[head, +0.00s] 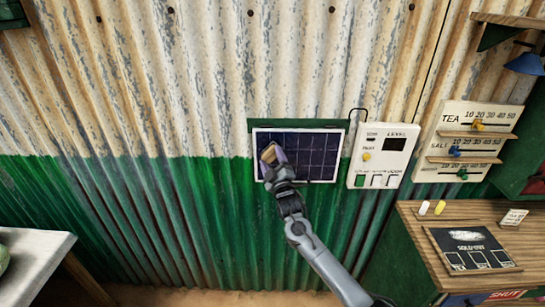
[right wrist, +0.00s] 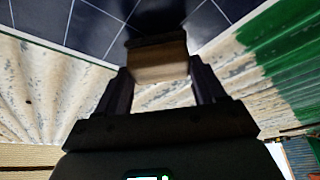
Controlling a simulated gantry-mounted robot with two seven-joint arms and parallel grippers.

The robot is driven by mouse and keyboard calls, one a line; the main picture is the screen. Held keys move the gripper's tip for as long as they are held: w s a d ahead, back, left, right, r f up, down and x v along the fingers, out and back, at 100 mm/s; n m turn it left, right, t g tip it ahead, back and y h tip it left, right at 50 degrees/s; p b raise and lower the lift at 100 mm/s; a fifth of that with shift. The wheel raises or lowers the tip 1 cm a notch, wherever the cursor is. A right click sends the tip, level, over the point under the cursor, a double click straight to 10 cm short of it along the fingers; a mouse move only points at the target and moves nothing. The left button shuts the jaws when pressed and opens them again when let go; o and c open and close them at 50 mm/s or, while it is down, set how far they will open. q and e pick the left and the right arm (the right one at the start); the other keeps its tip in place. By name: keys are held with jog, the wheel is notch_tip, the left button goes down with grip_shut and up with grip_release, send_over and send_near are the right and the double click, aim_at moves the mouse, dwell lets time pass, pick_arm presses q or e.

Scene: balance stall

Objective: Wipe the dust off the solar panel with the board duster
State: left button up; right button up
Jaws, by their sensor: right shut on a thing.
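The solar panel (head: 318,143) is a dark blue gridded board in a white frame, mounted on the corrugated wall. It also fills the top of the right wrist view (right wrist: 90,22). My right gripper (head: 273,163) is in front of the panel's left part, shut on the board duster (head: 268,153). The duster has a tan wooden body (right wrist: 158,65) and a dark pad side towards the panel. I cannot tell whether the pad touches the panel. No clear dust shows on the visible cells. My left gripper is not in view.
A white control box (head: 383,155) hangs just right of the panel. Further right are a slider board (head: 470,142) and a wooden counter (head: 420,236) with a chalkboard (head: 470,249). A pale table (head: 30,262) stands at lower left. The wall left of the panel is clear.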

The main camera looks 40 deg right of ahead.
jog(key=s+a+p, duration=0.2)
jog(key=s, duration=0.1)
jog(key=shift+a+r+p, duration=0.1)
jog(key=shift+a+p, duration=0.05)
jog(key=shift+p, duration=0.2)
jog(key=shift+s+a, duration=0.35)
jog(key=shift+s, duration=0.05)
jog(key=s+a+p, duration=0.2)
jog(key=shift+s+p, duration=0.15)
jog(key=shift+p, duration=0.25)
